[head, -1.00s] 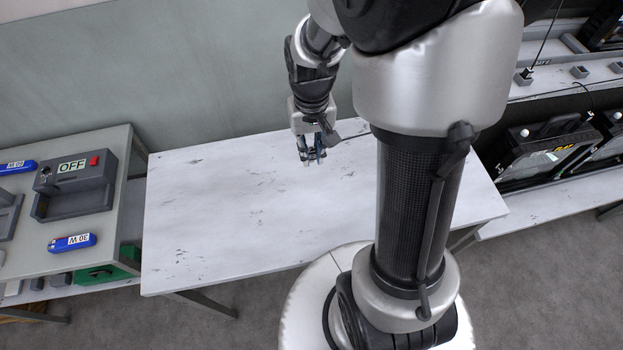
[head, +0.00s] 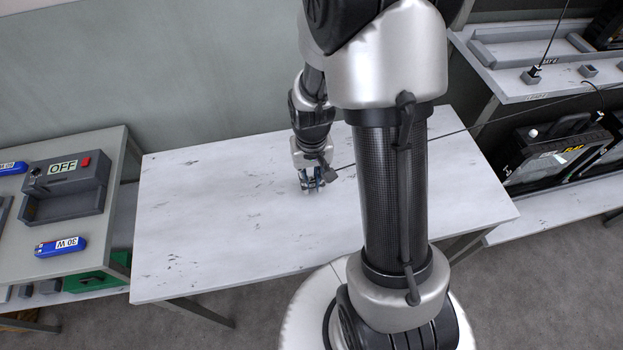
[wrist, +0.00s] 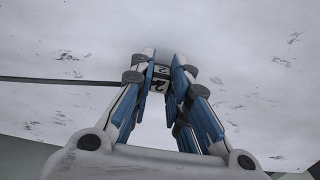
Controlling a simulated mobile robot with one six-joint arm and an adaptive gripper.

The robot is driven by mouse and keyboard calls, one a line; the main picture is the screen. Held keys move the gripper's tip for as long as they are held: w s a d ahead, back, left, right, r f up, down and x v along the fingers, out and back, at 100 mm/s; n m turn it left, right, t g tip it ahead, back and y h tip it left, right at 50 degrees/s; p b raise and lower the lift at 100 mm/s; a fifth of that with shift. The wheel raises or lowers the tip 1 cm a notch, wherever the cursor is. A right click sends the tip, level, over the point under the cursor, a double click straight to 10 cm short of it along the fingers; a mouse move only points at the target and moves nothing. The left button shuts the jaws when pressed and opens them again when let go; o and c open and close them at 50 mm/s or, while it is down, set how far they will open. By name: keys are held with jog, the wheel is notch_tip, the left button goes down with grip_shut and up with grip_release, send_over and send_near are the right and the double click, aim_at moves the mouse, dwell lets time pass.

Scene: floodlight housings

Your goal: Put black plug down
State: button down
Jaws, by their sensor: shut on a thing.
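My gripper (head: 313,190) hangs over the middle of the white, scuffed table (head: 220,225), with its fingers pointing down close to the top. In the wrist view, my gripper (wrist: 163,72) is shut on the black plug (wrist: 161,77), a small dark block with white labels between the blue-padded fingertips. A thin black cable (wrist: 70,80) runs from the plug to the left there. In the head view, the fingers mostly hide the plug. I cannot tell whether it touches the table.
The cable (head: 480,124) stretches across to the shelf (head: 520,88) on the right, where another plug (head: 533,74) stands. Black floodlight housings (head: 550,158) sit below. On the left, a side table holds a grey OFF box (head: 65,185) and a blue 30 W piece (head: 60,246). The white table is otherwise clear.

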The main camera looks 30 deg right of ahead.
jog(key=shift+f, duration=0.15)
jog(key=c, duration=1.5)
grip_release()
jog(key=shift+c, duration=0.2)
